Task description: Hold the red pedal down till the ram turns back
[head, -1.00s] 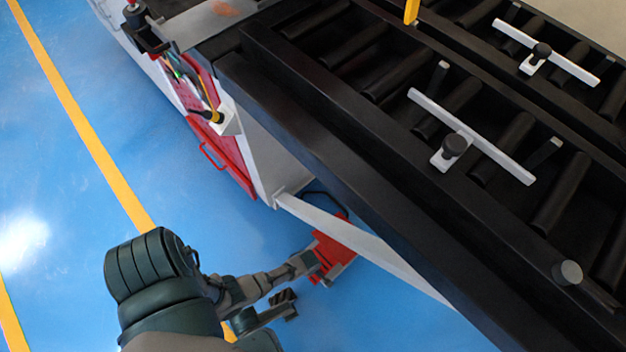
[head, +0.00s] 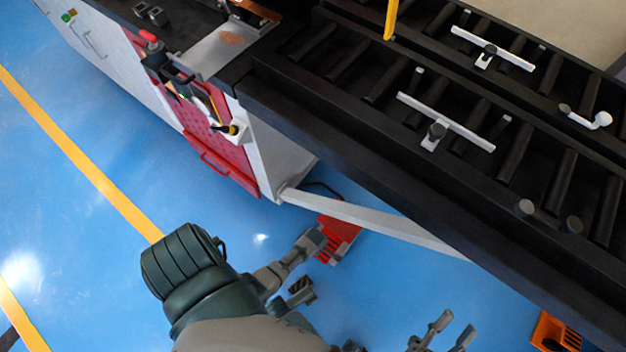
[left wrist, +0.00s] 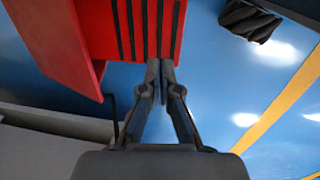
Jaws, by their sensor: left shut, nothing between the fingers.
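The red pedal (head: 340,236) lies on the blue floor below the roller table's edge. In the left wrist view its red plate (left wrist: 104,28) has dark ridges and a raised red side wall. My left gripper (head: 314,240) is at the pedal's near left side. In the left wrist view my left gripper (left wrist: 160,68) is shut and empty, its tips overlapping the ridged plate's edge. I cannot tell whether they press it or how far down it is. My right gripper (head: 455,333) is open and empty over the floor, low in the head view. I cannot make out the ram's motion.
The black roller table (head: 370,175) with white bars fills the upper right. A white beam (head: 380,222) runs above the pedal. A red tool panel (head: 215,150) is on the machine's side. An orange pedal-like object (head: 553,332) is at lower right. The floor at left is clear.

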